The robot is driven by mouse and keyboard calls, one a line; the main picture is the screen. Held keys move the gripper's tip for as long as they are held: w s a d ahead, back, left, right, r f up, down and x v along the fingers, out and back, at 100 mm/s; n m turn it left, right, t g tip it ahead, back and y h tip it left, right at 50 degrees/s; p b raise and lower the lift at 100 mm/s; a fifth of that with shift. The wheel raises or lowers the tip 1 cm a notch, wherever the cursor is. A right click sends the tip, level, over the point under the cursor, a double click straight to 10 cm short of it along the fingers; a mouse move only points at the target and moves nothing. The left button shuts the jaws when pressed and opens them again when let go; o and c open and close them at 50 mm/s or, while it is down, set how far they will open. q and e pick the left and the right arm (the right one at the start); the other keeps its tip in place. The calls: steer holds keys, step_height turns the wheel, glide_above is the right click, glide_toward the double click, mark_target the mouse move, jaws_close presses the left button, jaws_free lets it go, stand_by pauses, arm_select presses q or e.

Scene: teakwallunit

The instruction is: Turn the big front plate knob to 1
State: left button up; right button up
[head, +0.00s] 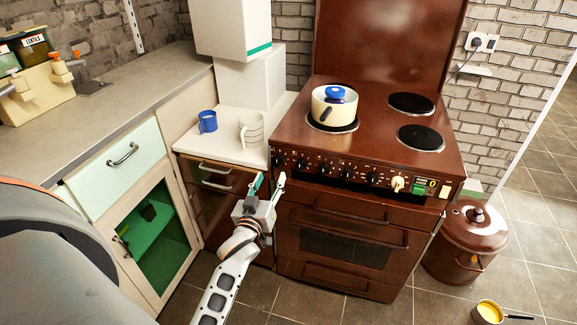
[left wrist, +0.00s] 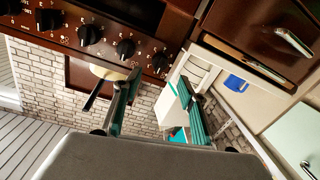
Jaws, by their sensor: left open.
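The brown stove (head: 345,210) has a front panel with a row of black knobs. The leftmost knob (head: 277,160) and its neighbour (head: 301,165) show in the head view. In the left wrist view several knobs run along the top, the rightmost (left wrist: 160,60) close beyond the fingertips. I cannot tell which knob belongs to the big front plate, and the dial marks are too small to read. My left gripper (head: 270,181) is open and empty, near the panel's left end. Its two fingers (left wrist: 160,80) appear apart from the knobs. My right gripper is not in view.
A brown bin (head: 468,240) and a yellow-filled pan (head: 488,313) are at the right.

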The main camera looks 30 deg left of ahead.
mark_target(277, 163)
arm_select(q)
steer(key=x, duration=0.7)
steer(key=shift+w+b, duration=0.35)
steer(key=shift+b, duration=0.05)
steer(key=c, duration=1.1)
